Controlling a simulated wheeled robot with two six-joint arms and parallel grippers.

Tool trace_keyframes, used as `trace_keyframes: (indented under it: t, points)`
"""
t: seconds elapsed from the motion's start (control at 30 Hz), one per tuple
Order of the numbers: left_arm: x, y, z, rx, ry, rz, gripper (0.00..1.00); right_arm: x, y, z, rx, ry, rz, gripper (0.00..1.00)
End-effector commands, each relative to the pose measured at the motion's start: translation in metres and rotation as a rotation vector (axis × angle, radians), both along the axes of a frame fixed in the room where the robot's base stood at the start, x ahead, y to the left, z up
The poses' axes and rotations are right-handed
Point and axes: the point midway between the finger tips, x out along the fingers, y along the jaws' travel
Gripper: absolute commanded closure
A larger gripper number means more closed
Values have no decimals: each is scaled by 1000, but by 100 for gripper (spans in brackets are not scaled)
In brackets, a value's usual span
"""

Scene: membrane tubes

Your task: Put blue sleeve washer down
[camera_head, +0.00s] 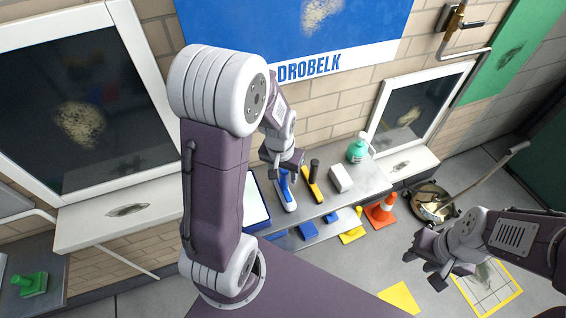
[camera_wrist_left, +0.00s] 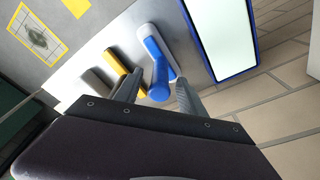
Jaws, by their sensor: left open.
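The blue sleeve washer (camera_head: 284,186) lies on the metal shelf below the blue poster. It has a blue handle and a pale, elongated head with a blue strip. In the left wrist view the washer (camera_wrist_left: 158,66) lies just beyond my fingertips, its blue handle end between them in the picture. My left gripper (camera_head: 284,168) is open, close above the washer; it also shows in the left wrist view (camera_wrist_left: 156,90). Whether a finger touches the handle I cannot tell. My right gripper (camera_head: 438,254) hangs over the floor at the right, away from the shelf; its finger gap is unclear.
A yellow tool with a black handle (camera_head: 312,182) lies right beside the washer. A white block (camera_head: 340,178) and a teal bottle (camera_head: 357,151) stand further right. A blue-framed white panel (camera_head: 256,204) is at the left. An orange cone (camera_head: 381,209) stands on the floor.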

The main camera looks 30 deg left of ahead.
Motion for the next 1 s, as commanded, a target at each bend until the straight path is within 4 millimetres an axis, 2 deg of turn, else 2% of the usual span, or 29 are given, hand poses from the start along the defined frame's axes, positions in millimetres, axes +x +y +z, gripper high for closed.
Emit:
trace_keyframes:
  t: [0.03,0.23,0.4,0.5,0.63,0.8,0.87,1.0]
  points:
    - [0,0,16,1,-7,0,52,0,0,5,0,0,0,64]
    - [-7,0,60,1,-6,0,52,0,0,13,0,0,0,64]
    - [-11,-1,83,1,-4,0,52,0,0,16,0,0,0,64]
    - [-13,-1,88,0,-1,0,52,0,0,16,0,0,0,64]
    - [-17,-4,86,-2,4,-4,52,0,0,16,0,0,0,64]
    - [-68,-41,47,-20,42,-52,52,0,0,16,0,0,0,64]
    - [-79,-47,40,-22,46,-57,52,0,0,16,0,0,0,64]
    - [-83,-48,37,-23,45,-57,52,0,0,16,0,0,0,64]
